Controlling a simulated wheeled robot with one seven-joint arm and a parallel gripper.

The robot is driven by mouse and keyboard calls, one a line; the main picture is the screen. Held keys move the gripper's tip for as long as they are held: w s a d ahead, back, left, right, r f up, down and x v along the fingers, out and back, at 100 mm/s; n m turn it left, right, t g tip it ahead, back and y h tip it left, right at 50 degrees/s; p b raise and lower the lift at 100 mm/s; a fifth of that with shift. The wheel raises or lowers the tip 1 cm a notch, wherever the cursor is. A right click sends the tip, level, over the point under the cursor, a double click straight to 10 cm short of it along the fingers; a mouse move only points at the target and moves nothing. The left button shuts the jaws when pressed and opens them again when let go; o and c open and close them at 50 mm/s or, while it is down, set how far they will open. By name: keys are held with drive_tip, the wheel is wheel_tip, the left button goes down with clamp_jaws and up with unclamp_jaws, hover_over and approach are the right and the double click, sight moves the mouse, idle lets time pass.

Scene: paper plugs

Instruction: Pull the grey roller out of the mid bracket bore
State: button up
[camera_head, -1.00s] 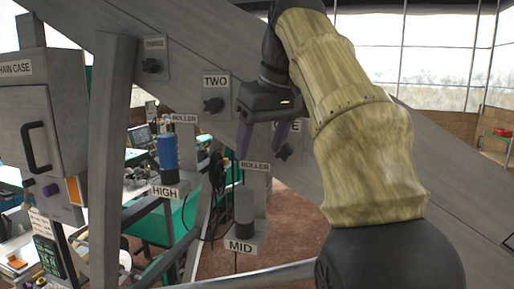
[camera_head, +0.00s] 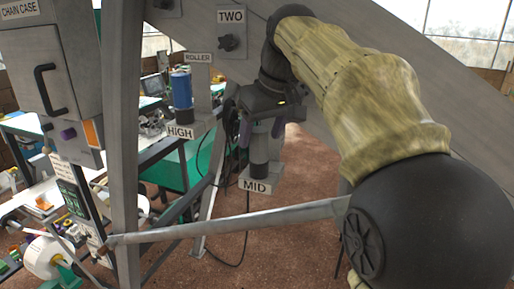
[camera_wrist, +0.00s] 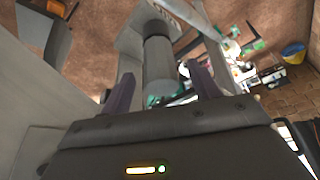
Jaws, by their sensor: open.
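The grey roller (camera_head: 261,146) stands upright in the bracket labelled MID (camera_head: 256,186), with a black lower part at the bracket. My gripper (camera_head: 262,134) is above the bracket with its purple fingers pointing down, one on each side of the roller. In the wrist view the roller (camera_wrist: 159,72) lies between the two open fingers (camera_wrist: 160,78), with a visible gap on both sides. The roller's top end is near the palm, and its dark band is farther off toward the bracket (camera_wrist: 131,42). The bore itself is hidden.
A blue roller (camera_head: 181,91) stands in the HIGH bracket (camera_head: 181,132) to the left. A grey post (camera_head: 119,150) and the chain case (camera_head: 45,75) are farther left. A slanted grey beam (camera_head: 330,85) runs behind my arm. A grey bar (camera_head: 230,222) crosses below.

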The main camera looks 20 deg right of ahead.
sight(257, 148)
drive_tip(key=x, duration=0.4)
drive_tip(key=shift+w+f+p, duration=0.25)
drive_tip(key=shift+p, duration=0.05)
drive_tip(key=shift+d+f, duration=0.1)
drive_tip(key=shift+f, duration=0.05)
drive_tip(key=shift+a, duration=0.2)
drive_tip(key=shift+s, duration=0.1)
drive_tip(key=c, duration=1.2)
